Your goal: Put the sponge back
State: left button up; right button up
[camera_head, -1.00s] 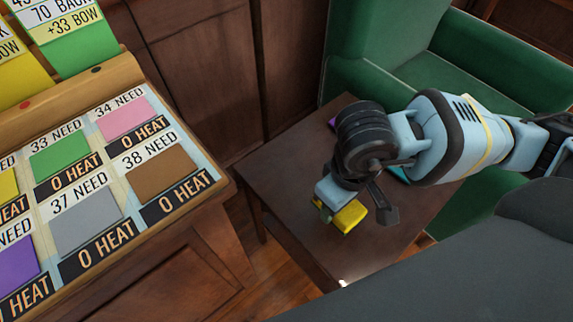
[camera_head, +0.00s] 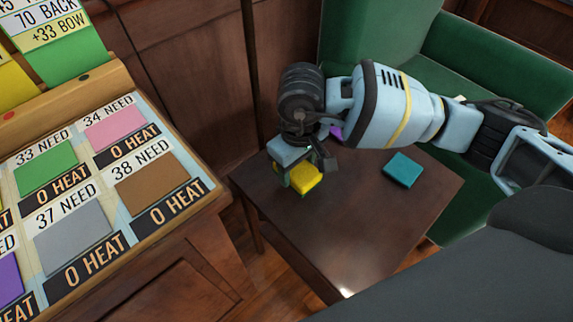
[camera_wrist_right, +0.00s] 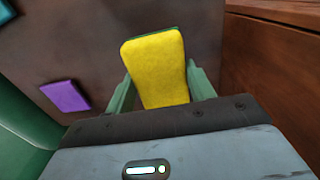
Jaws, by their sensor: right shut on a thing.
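A yellow sponge (camera_head: 305,180) with a thin green edge is between the fingers of my right gripper (camera_head: 307,176), over the far-left part of the small dark table (camera_head: 370,225). The right wrist view shows the yellow sponge (camera_wrist_right: 157,70) between the green fingers of the right gripper (camera_wrist_right: 162,88), which is shut on it. I cannot tell whether the sponge touches the table. My left gripper is not in view.
A teal block (camera_head: 403,170) and a purple block (camera_head: 336,132) lie on the table. A desk board (camera_head: 120,215) with labelled coloured squares stands at left. A green armchair (camera_head: 510,70) is behind the table. The table's front is clear.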

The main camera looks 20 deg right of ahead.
jog(key=w, duration=0.2)
jog(key=shift+w+a+f, duration=0.2)
jog(key=shift+w+a, duration=0.15)
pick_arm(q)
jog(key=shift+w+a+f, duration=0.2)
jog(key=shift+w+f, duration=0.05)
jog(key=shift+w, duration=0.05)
pick_arm(e)
jog(key=shift+w+a, duration=0.1)
jog(key=shift+w, duration=0.35)
notch_tip(320, 180, down, 4)
jog(key=shift+r+b, duration=0.2)
jog(key=shift+b, duration=0.4)
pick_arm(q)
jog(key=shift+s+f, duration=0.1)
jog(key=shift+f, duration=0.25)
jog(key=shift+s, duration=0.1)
pick_arm(e)
jog(key=shift+f, duration=0.1)
jog(key=o, duration=1)
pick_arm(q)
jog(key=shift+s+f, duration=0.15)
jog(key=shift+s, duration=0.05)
